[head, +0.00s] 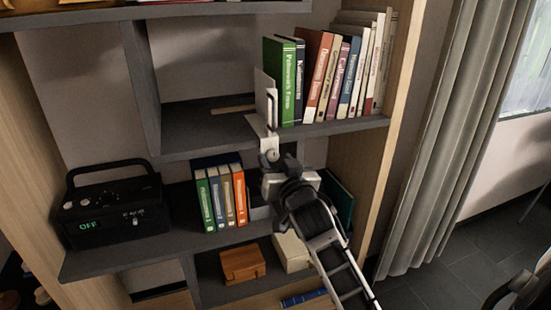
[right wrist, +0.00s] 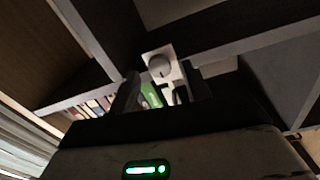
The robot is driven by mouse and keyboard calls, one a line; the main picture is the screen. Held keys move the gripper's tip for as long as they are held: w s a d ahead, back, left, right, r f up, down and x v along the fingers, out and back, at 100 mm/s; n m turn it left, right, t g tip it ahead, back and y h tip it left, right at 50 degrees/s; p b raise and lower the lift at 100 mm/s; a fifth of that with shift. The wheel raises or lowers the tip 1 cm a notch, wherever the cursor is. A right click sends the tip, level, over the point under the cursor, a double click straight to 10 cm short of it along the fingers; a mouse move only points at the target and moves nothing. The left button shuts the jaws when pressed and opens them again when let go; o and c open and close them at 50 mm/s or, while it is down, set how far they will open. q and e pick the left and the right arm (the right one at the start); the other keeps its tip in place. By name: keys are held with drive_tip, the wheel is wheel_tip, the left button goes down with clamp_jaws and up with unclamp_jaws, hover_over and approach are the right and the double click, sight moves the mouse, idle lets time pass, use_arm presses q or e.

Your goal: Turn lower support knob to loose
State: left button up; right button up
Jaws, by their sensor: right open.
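A white support bracket (head: 265,132) is fixed at the front edge of the middle shelf, beside the upright books. Its round grey lower knob (head: 271,155) hangs just under the shelf edge; the knob also shows in the right wrist view (right wrist: 158,65) on a pale plate (right wrist: 172,52). My right gripper (head: 277,167) is just below the knob, pointing up at it. In the right wrist view its two dark fingers (right wrist: 162,82) are apart, with the knob seen between and beyond them. I cannot tell whether they touch it. My left gripper is not in view.
Several books (head: 325,75) stand on the middle shelf, right of the bracket. Below, more books (head: 222,197) stand close left of my right gripper. A black radio (head: 110,205) showing OFF is at left. A wooden box (head: 242,263) sits lower. A curtain (head: 440,140) hangs at right.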

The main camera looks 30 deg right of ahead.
drive_tip(key=shift+x, duration=0.8)
drive_tip(key=c, duration=1)
